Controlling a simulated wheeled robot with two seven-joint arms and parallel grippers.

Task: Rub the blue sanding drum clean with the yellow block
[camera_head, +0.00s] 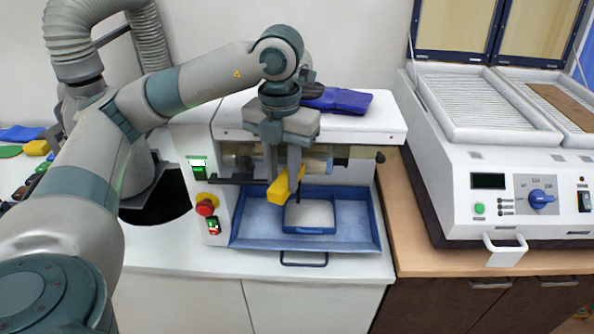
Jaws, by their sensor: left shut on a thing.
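My left gripper (284,178) points down in front of the white sanding machine (230,131). It is shut on the yellow block (279,192), which is tilted in its fingers. The blue sanding drum (318,166) lies across in the machine's opening, just behind and above the block. The gripper's fingers hide part of the drum. I cannot tell whether the block touches it. My right gripper is not in view.
A blue tray (357,246) with a small blue-rimmed dish (309,230) is below the opening. A red stop knob (205,208) is on the machine's left front. A blue item (338,101) lies on its top. A white heater unit (457,184) stands at the right.

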